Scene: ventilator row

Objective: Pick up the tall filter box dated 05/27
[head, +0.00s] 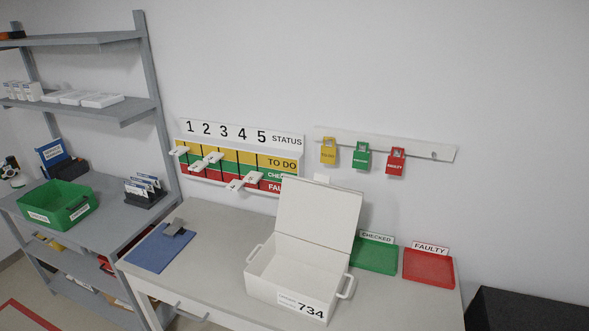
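Several small upright white boxes (22,91) stand at the left end of the middle shelf in the head view. Flatter white boxes (101,100) lie beside them to the right. The print on all of these is too small to read, so I cannot tell which, if any, is the tall filter box dated 05/27. Neither of my grippers shows in the view.
The grey shelf unit (125,107) holds a green bin (62,216), a blue box (51,153) and a card rack (146,198). The table (215,240) holds an open white case marked 734 (262,285), a blue mat (150,252), green tray (375,258) and red tray (429,268).

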